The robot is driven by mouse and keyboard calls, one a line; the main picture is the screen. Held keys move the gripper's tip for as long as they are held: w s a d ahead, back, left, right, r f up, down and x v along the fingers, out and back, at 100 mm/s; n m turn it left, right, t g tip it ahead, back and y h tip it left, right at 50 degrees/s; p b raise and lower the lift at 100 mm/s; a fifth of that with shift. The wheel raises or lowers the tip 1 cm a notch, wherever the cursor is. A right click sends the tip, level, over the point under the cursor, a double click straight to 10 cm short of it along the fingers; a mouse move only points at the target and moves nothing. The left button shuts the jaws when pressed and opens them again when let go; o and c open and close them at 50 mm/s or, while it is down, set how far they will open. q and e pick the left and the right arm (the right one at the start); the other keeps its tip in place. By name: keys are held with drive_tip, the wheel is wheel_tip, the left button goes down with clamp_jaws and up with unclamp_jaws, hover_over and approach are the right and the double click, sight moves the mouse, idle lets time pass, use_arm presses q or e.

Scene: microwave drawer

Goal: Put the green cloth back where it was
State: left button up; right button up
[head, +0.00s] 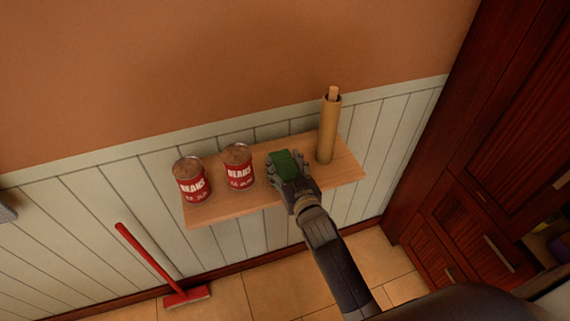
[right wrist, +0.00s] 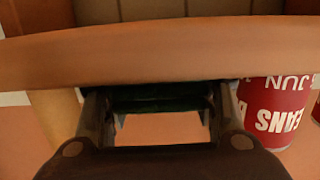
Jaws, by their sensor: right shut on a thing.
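The green cloth (head: 289,162) is a folded dark green piece held in my right gripper (head: 283,172). It is over the wooden wall shelf (head: 235,208), between a red beans can and a wooden cylinder. In the right wrist view the green cloth (right wrist: 158,98) shows as a dark strip between the two fingers of the right gripper (right wrist: 158,112), just by the shelf edge (right wrist: 150,55). I cannot tell whether the cloth touches the shelf top. My left gripper is not in view.
Two red beans cans, one left (head: 191,180) and one nearer (head: 238,167), stand on the shelf left of the gripper. The wooden cylinder (head: 328,130) stands to its right. A red broom (head: 150,262) leans at the lower left. Dark red cabinets (head: 470,150) fill the right side.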

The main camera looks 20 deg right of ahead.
drive_tip(key=shift+f, duration=0.25)
drive_tip(key=o, duration=0.9)
drive_tip(key=shift+r, duration=0.1)
drive_tip(key=shift+r, duration=0.2)
drive_tip(key=shift+s+f, duration=0.1)
drive_tip(key=shift+s, duration=0.25)
drive_tip(key=s+r+b, duration=0.1)
drive_tip(key=s+b, duration=0.1)
drive_tip(key=s, duration=0.9)
drive_tip(key=shift+s+d+r, duration=0.15)
drive_tip(key=shift+d+r, duration=0.05)
drive_tip(key=shift+r, duration=0.2)
